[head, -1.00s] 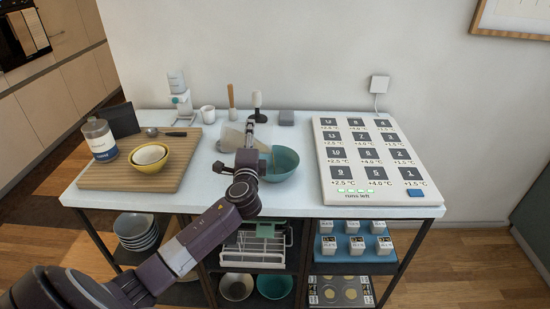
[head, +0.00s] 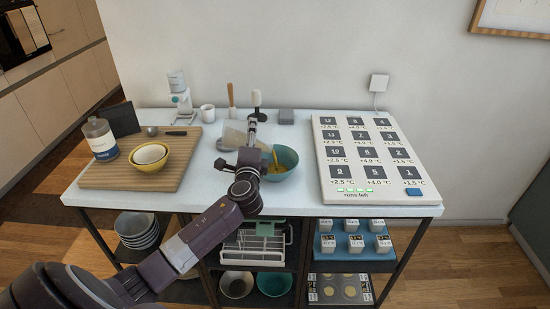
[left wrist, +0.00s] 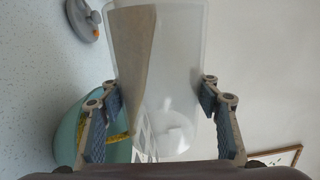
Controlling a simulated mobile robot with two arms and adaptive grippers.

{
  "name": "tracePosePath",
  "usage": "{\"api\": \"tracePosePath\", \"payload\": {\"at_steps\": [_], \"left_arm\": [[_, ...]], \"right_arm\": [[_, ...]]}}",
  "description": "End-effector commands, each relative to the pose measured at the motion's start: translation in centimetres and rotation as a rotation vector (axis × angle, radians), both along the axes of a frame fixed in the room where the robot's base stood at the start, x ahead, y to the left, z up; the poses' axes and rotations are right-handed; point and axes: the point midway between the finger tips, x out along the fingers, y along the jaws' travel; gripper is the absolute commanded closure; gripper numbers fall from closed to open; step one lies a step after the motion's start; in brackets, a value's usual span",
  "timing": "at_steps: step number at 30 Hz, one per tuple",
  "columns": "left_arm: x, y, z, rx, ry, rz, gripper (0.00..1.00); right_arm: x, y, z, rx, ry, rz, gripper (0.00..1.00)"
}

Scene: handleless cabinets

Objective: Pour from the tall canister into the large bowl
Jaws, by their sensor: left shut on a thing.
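The tall canister (head: 231,134), clear with tan contents, is tipped far over towards the large teal bowl (head: 291,168). My left gripper (head: 252,134) is shut on the canister, with a finger on each side of it in the left wrist view (left wrist: 160,105). An orange-yellow stream (head: 275,157) shows at the bowl's left part, beside my arm. The teal bowl shows at the left of the left wrist view (left wrist: 70,128), with a yellow streak over it. My arm hides part of the canister and the bowl's left edge. My right gripper is out of view.
A white cup (head: 207,112) and utensils stand behind.

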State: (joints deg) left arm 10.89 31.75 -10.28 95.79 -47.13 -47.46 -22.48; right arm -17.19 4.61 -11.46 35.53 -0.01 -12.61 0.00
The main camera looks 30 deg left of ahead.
Motion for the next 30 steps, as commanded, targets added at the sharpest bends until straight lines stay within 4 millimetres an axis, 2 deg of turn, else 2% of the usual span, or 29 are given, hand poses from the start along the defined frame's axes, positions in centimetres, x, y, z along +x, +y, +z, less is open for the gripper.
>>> {"api": "tracePosePath", "payload": {"at_steps": [30], "left_arm": [[0.23, -0.26, 0.67, 0.052, 0.03, 0.0, 0.91]], "right_arm": [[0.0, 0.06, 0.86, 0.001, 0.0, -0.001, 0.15]]}}
